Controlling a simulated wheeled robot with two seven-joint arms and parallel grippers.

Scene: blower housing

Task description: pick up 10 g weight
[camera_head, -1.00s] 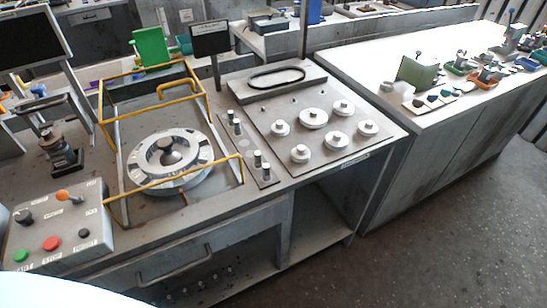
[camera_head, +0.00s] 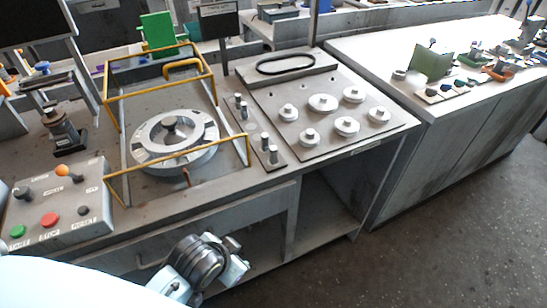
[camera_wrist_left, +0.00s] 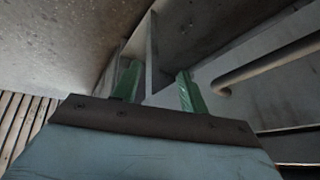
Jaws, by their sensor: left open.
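Several small upright metal cylinders, one of them a front cylinder (camera_head: 272,154), stand on a narrow grey strip on the bench. Several wider knobbed disc weights, such as a large disc weight (camera_head: 323,103), stand on the grey plate to its right. Their markings are too small to read, so I cannot tell which is the 10 g weight. My left gripper (camera_wrist_left: 155,88) shows two green fingers spread apart with nothing between them. In the head view, grey links of my left arm show low in front of the bench, below the weights. My right gripper is not in view.
A yellow-edged frame (camera_head: 178,83) surrounds a round dial unit (camera_head: 172,140) left of the weights. A button box (camera_head: 58,208) stands at the front left. The floor at right is clear.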

